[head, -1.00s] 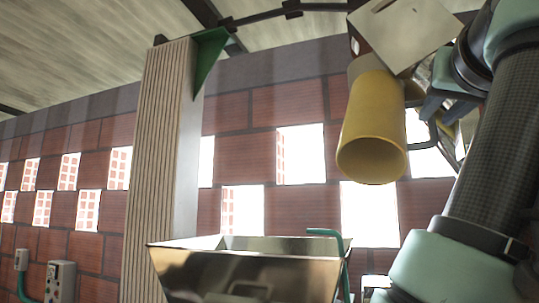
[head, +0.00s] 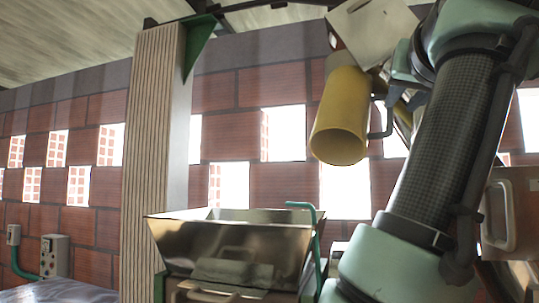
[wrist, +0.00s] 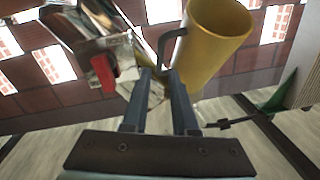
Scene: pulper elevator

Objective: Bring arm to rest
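My gripper (wrist: 159,75) shows in the wrist view with its two dark fingers apart and a clear gap between them. The dark handle of a yellow cylinder (wrist: 212,45) shows just beyond the fingertips; I cannot tell whether they touch it. In the head view the yellow cylinder (head: 340,120) is tilted, its open end facing down, above and right of a metal hopper (head: 225,240). My gripper (head: 398,92) is partly hidden there, right of the cylinder by its handle. My arm is raised on the right.
A tilted pale metal panel (head: 370,30) adjoins the cylinder's top. A ribbed pillar (head: 152,150) stands left of the hopper, before a brick wall (head: 95,190) with openings. A green pipe (head: 317,250) rises at the hopper's right. A red part (wrist: 103,72) shows in the wrist view.

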